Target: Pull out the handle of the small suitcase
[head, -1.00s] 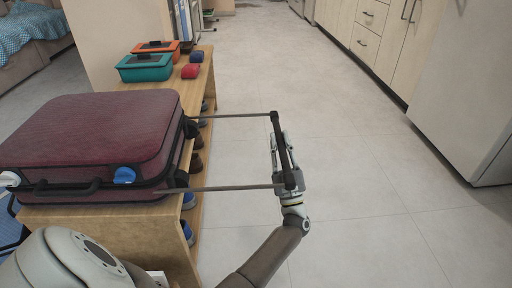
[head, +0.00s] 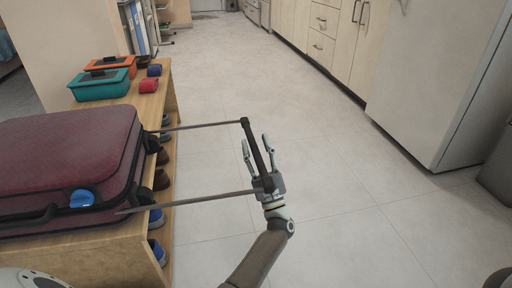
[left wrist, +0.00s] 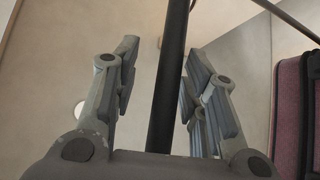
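The small suitcase (head: 65,150) is dark red with black trim and lies flat on a wooden bench at the left of the head view. Its handle (head: 257,150) is extended well out to the right: two thin grey rods lead from the suitcase to a black crossbar over the floor. My left gripper (head: 256,141) is open around the crossbar. In the left wrist view, the black bar (left wrist: 168,85) runs between the spread fingers, with gaps on both sides. The suitcase edge (left wrist: 299,115) shows at the right there. My right gripper is not in view.
The wooden bench (head: 170,100) has shoes on its lower shelf. Teal (head: 100,86) and orange (head: 112,65) boxes, and small red (head: 149,86) and blue (head: 154,70) items, stand on top. The floor to the right is clear up to cabinets and a pale fridge (head: 432,80).

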